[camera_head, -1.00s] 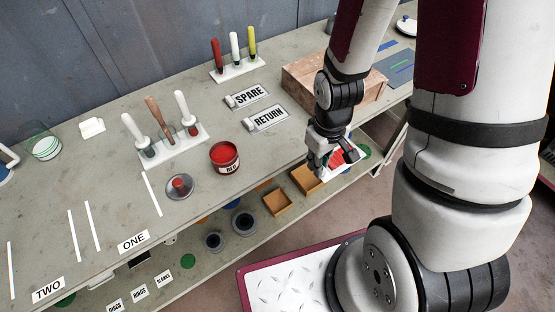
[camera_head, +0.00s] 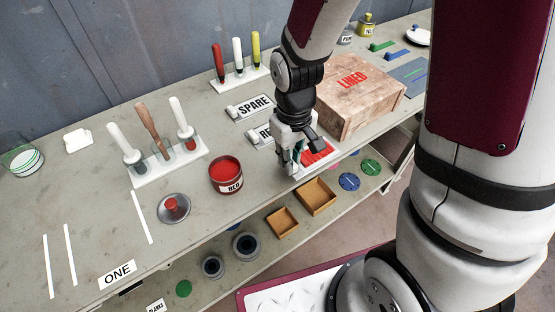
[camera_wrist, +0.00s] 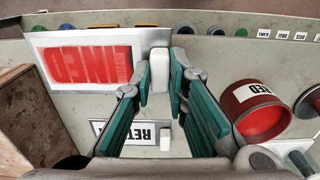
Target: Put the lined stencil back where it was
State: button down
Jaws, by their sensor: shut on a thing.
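My gripper (camera_head: 292,168) is shut on that handle. In the head view the stencil (camera_head: 318,155) shows partly behind my gripper, near the bench's front edge. I cannot tell whether it touches the bench. The RETURN stencil (camera_wrist: 122,132) lies close by on the bench and is partly hidden by my gripper in the head view. The SPARE stencil (camera_head: 252,107) lies behind it.
A wooden box (camera_head: 350,105) marked LINED in red stands right of my gripper. An open red paint tin (camera_head: 226,175) stands left of it. A brush rack (camera_head: 168,165) and a lid (camera_head: 173,207) are farther left. Small trays (camera_head: 315,196) and discs sit on the lower shelf.

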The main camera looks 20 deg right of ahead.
jog(key=w+a, duration=0.2)
jog(key=w, duration=0.1)
jog(key=shift+f, duration=1.95)
jog(key=c, duration=1.6)
grip_release()
jog(key=shift+f, duration=0.15)
jog(key=shift+o, duration=0.2)
